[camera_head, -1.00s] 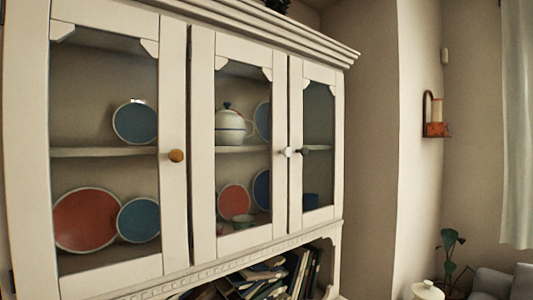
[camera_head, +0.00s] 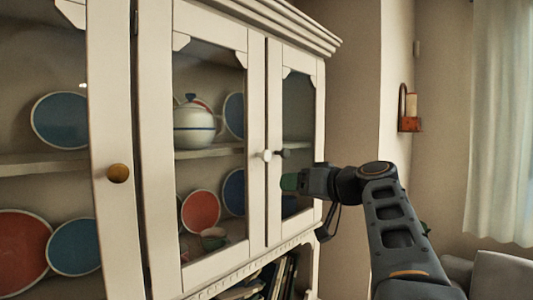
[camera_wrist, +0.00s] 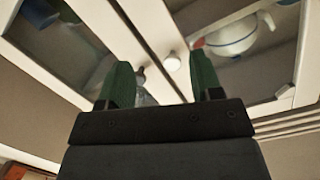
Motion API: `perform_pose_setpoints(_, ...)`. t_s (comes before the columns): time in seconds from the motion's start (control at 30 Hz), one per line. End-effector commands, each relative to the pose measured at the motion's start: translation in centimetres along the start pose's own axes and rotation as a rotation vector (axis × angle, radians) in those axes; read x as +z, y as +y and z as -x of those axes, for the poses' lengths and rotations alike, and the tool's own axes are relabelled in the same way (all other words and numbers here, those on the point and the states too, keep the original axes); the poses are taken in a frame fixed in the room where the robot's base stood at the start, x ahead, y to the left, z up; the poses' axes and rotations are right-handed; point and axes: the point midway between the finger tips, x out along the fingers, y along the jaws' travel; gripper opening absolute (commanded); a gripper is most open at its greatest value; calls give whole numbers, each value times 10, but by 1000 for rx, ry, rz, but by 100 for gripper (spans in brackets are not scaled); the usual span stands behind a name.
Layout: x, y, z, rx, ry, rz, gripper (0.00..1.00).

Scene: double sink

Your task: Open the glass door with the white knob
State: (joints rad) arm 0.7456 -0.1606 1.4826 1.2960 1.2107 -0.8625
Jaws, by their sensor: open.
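The white knob (camera_head: 266,155) sits on the right stile of the middle glass door (camera_head: 160,130) of a white cabinet. The door is shut. Through its glass I see a teapot and plates. The white knob also shows in the wrist view (camera_wrist: 172,62), beyond and between the two green fingers. My gripper (camera_head: 289,182) is in front of the right-hand door, below and to the right of the white knob. It also shows in the wrist view (camera_wrist: 161,80), open and empty, apart from the knob.
A dark knob (camera_head: 283,153) on the right glass door (camera_head: 297,130) is close beside the white knob; it shows in the wrist view near the left finger. A wooden knob (camera_head: 118,173) is on the left door.

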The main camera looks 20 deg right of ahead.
Motion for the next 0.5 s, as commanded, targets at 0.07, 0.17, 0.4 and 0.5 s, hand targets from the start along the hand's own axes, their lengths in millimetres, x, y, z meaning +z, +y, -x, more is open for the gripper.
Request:
perform_pose_setpoints(0.07, -30, 2, 15, -14, 76, 50, 59)
perform_pose_setpoints(0.17, -50, 0, 23, -31, 132, 94, 59)
perform_pose_setpoints(0.4, -65, -4, -4, -42, 156, 112, 59)
perform_pose_setpoints(0.5, -68, -5, -24, -42, 155, 111, 59)
